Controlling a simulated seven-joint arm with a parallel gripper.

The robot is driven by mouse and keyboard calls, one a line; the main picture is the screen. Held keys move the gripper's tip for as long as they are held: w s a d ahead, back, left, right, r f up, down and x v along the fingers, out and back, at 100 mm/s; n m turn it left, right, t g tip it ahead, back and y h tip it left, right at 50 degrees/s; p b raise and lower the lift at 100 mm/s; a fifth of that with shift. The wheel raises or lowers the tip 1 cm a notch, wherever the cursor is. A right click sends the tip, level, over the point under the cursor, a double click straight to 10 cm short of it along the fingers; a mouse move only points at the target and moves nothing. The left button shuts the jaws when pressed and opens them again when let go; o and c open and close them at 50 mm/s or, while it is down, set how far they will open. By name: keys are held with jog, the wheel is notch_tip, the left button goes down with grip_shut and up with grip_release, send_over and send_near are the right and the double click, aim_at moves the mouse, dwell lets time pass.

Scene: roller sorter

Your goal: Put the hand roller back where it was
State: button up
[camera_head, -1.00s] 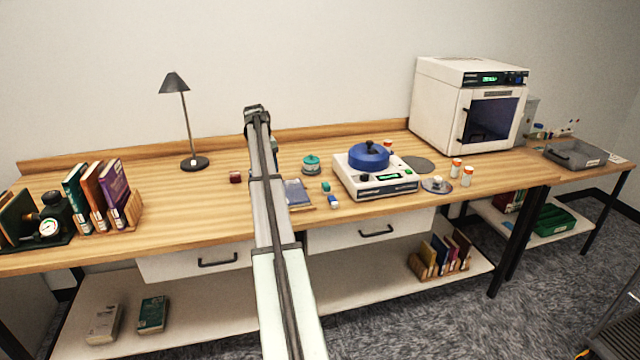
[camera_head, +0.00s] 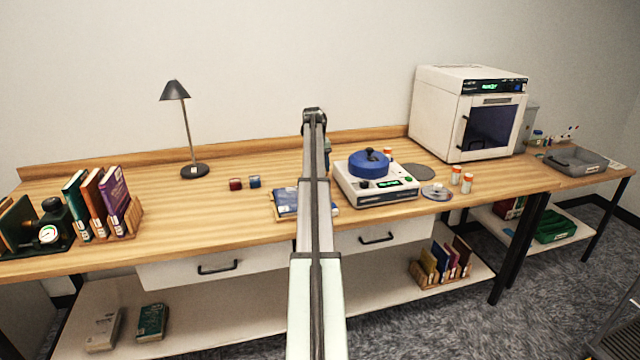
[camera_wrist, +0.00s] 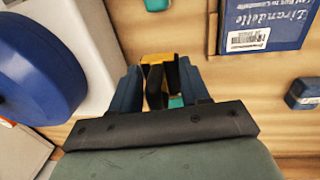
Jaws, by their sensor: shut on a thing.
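My gripper (camera_wrist: 160,88) is in the wrist view, its two dark blue fingers shut on a yellow and black thing, which looks like the hand roller (camera_wrist: 157,62). Only part of it shows between the fingers, so its full shape and which part is gripped are hidden. It is held above the wooden bench (camera_head: 130,240), and I cannot tell how high. A bit of a teal thing (camera_wrist: 176,102) shows below the held thing, partly hidden by my gripper.
A white machine (camera_head: 379,188) with a blue drum (camera_wrist: 35,72) stands beside my gripper. A blue book (camera_wrist: 265,25), a blue block (camera_wrist: 305,93) and a teal block (camera_wrist: 157,4) lie close by.

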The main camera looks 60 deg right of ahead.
jog(key=shift+f, duration=3.15)
jog(key=o, duration=1.1)
jog(key=shift+f, duration=0.1)
jog(key=r, duration=0.7)
jog(key=w+a+r, duration=0.1)
jog(key=r, duration=0.2)
jog(key=shift+r, duration=0.4)
jog(key=shift+w+r, duration=0.1)
jog(key=shift+r, duration=0.6)
jog(key=shift+a, duration=0.15)
